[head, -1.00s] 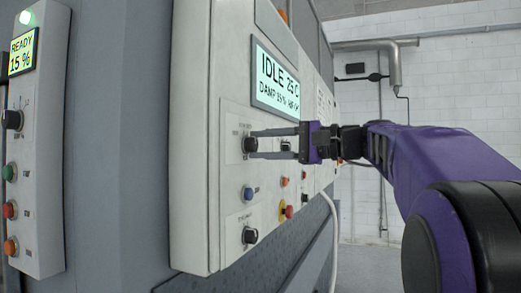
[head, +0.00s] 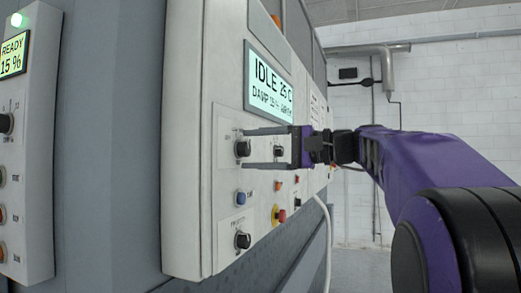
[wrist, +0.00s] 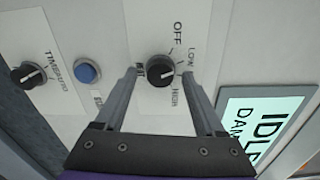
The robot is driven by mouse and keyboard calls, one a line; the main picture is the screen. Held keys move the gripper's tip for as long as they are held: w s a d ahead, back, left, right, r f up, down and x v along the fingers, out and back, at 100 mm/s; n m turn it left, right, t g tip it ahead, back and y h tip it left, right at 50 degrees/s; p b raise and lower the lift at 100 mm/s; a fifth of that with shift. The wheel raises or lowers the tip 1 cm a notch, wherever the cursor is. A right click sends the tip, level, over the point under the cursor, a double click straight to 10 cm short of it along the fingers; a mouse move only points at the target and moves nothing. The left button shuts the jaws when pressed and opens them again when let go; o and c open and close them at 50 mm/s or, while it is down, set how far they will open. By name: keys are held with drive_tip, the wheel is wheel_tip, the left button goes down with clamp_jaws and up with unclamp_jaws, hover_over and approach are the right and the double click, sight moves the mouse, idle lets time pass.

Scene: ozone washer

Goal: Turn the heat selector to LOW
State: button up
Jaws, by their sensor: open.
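The heat selector is a round black knob (wrist: 160,70) in the wrist view, on a pale label plate with OFF, LOW and HIGH readable. A further word by the left fingertip is partly covered. A white mark on the knob points right, seemingly between LOW and HIGH; its exact setting is unclear. In the head view the knob (head: 243,148) sits below the IDLE display. My gripper (head: 244,150) is open, its two fingers on either side of the knob with the tips near it. Gaps show beside the knob in the wrist view (wrist: 160,76).
A blue button (wrist: 88,70) and another black knob (wrist: 28,75) lie beside the selector in the wrist view. The lit display (head: 269,82) is above it. A smaller black knob (head: 279,151) and a red-yellow button (head: 279,214) are close by. A separate control box (head: 25,200) stands left.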

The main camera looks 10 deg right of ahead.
drive_tip(key=p+v, duration=0.1)
drive_tip(key=v, duration=1.6)
drive_tip(key=shift+d, duration=0.2)
drive_tip(key=shift+f, duration=0.15)
